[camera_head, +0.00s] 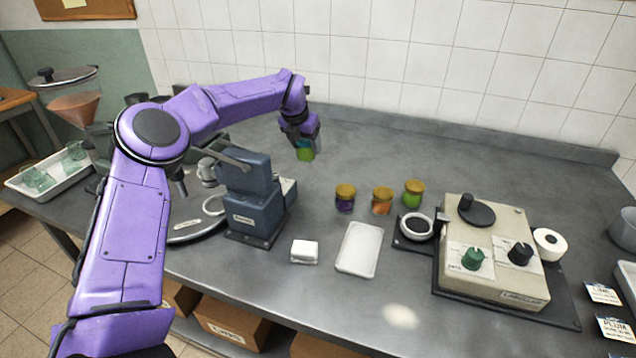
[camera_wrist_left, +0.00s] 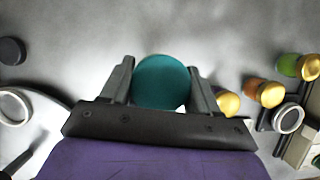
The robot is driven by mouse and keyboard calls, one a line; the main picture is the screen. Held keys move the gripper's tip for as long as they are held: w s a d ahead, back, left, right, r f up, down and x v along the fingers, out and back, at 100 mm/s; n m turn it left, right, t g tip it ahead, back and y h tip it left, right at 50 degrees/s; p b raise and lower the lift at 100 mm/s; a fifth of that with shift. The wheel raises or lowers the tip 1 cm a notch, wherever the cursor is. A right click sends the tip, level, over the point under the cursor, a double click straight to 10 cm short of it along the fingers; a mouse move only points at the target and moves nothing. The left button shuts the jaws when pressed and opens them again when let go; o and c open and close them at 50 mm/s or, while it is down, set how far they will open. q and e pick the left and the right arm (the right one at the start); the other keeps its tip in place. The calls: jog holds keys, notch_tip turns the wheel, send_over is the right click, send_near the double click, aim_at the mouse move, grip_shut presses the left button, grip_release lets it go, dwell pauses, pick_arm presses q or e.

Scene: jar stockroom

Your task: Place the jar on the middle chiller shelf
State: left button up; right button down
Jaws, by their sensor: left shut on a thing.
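My left gripper (camera_head: 302,140) is shut on a jar (camera_head: 306,153) with a green body and a teal lid, toward the back of the counter. In the left wrist view the round teal lid (camera_wrist_left: 162,82) sits between the two fingers of the left gripper (camera_wrist_left: 160,88). I cannot tell how far the jar is above the counter. No chiller shelf shows in either view. My right gripper is not in view.
Three gold-lidded jars, purple (camera_head: 345,199), orange (camera_head: 382,201) and green (camera_head: 413,193), stand on the grey counter. A white tray (camera_head: 359,249), a blue-grey device (camera_head: 252,195) and a beige control box (camera_head: 490,255) are nearer. The back right counter is clear.

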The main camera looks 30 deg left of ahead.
pick_arm(q)
notch_tip(320, 180, down, 9)
jog(key=shift+s+p, duration=0.1)
jog(key=shift+p, duration=0.9)
jog(key=shift+f, duration=0.35)
jog(key=o, duration=1.2)
jog(key=shift+r, duration=0.1)
